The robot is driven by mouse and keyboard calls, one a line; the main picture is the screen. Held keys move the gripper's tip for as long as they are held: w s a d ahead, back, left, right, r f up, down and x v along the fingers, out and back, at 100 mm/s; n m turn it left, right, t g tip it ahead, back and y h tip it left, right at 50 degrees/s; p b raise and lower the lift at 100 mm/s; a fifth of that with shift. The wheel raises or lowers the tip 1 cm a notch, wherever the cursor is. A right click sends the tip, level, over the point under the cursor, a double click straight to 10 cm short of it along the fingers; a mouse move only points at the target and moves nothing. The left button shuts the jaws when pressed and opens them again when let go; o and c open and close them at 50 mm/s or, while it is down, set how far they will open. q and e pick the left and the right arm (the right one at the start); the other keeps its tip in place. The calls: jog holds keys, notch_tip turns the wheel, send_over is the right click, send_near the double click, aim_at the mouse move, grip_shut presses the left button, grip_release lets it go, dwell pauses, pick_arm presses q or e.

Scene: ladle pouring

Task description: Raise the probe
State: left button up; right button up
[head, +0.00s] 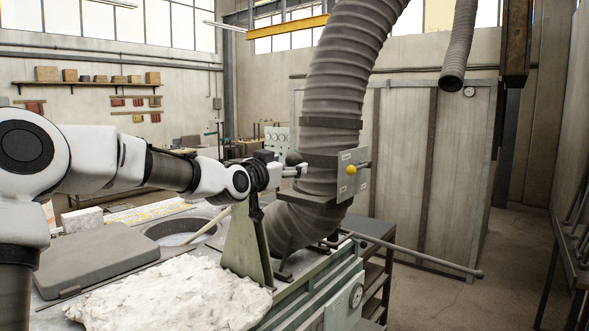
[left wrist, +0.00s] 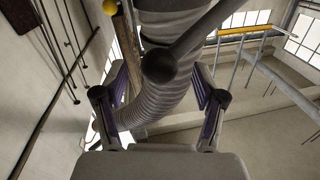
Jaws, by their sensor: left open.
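My left gripper (head: 298,170) is open in front of the thick ribbed duct (head: 345,70). A dark ball knob (head: 293,158) sits close to its fingertips. In the left wrist view, the knob (left wrist: 158,65) ends a dark rod running to the upper right. It lies between the spread fingers (left wrist: 158,80), with clear space on both sides; its depth relative to the fingertips is hard to tell. A grey panel (head: 348,184) beside the duct bears a yellow ball (head: 351,169), also in the left wrist view (left wrist: 109,7). I cannot identify the probe for certain. My right gripper is out of view.
A round furnace opening (head: 180,229) with a pale rod leaning in it lies below my left arm. A grey slab (head: 98,255) and a white rough mass (head: 170,298) are nearby. A long bar (head: 430,260) sticks out to the right.

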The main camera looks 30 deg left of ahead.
pick_arm(q)
jog(key=w+p, duration=0.1)
jog(key=w+r, duration=0.1)
jog(key=w, duration=0.1)
jog(key=shift+w+p, duration=0.3)
jog(key=shift+p, duration=0.05)
jog(key=shift+f, duration=0.15)
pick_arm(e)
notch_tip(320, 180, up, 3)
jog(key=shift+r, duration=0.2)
